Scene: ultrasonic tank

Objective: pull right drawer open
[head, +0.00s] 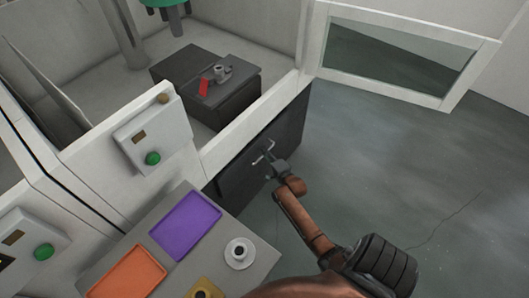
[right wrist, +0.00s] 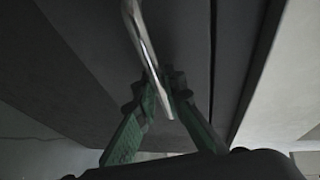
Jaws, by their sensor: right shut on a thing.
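The dark drawer front (head: 287,122) is set low in the white machine, below its window frame. Its silver bar handle (head: 262,151) sticks out near the middle of the front. My right gripper (head: 270,158) is at the handle, with the arm reaching up from the lower right. In the right wrist view the metal handle (right wrist: 143,42) runs down between the green fingers of my right gripper (right wrist: 165,88), which are shut on it. The drawer front looks about flush with the machine, though the wrist view is too dark to confirm this. My left gripper is not in view.
The floor (head: 400,165) to the right is clear.

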